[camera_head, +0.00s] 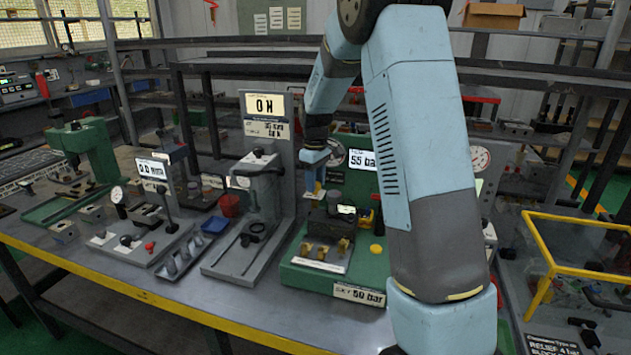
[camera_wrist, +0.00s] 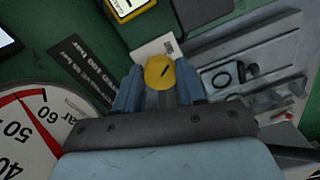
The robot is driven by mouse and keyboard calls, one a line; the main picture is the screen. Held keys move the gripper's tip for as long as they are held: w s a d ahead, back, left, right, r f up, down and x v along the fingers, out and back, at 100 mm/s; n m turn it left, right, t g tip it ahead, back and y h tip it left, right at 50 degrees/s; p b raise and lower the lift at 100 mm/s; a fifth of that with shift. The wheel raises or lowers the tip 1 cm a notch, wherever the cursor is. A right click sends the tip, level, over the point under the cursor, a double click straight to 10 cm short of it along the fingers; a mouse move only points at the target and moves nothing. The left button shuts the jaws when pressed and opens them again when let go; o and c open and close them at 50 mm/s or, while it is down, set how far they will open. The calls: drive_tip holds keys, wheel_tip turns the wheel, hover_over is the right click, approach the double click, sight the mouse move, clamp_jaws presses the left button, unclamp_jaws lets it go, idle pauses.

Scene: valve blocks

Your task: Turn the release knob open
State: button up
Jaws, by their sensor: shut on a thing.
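A round yellow knob (camera_wrist: 159,72) with a dark mark on its face shows in the wrist view, between the two blue fingers of my gripper (camera_wrist: 157,88). My gripper is shut on this knob. In the head view my gripper (camera_head: 314,187) points down over the green test bench (camera_head: 310,279), and a little yellow shows at its fingertips. The arm partly covers the bench. The bench's display (camera_head: 362,160) reads 55 bar, and its front label (camera_head: 358,294) reads SET 50 bar.
A dial gauge (camera_wrist: 35,130) lies close beside my gripper in the wrist view. A grey test stand (camera_head: 262,215) stands left of the green bench. A yellow-rimmed clear bin (camera_head: 545,275) is at the right. A yellow button (camera_head: 376,249) sits on the bench.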

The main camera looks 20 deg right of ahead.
drive_tip(key=shift+m, duration=0.3)
drive_tip(key=m, duration=0.9)
drive_tip(key=shift+m, duration=0.4)
drive_tip(key=shift+a+m, duration=0.1)
drive_tip(key=shift+m, duration=1.7)
drive_tip(key=o, duration=1.1)
drive_tip(key=shift+c, duration=0.2)
wheel_tip(320, 180, up, 14)
drive_tip(key=shift+f, duration=0.15)
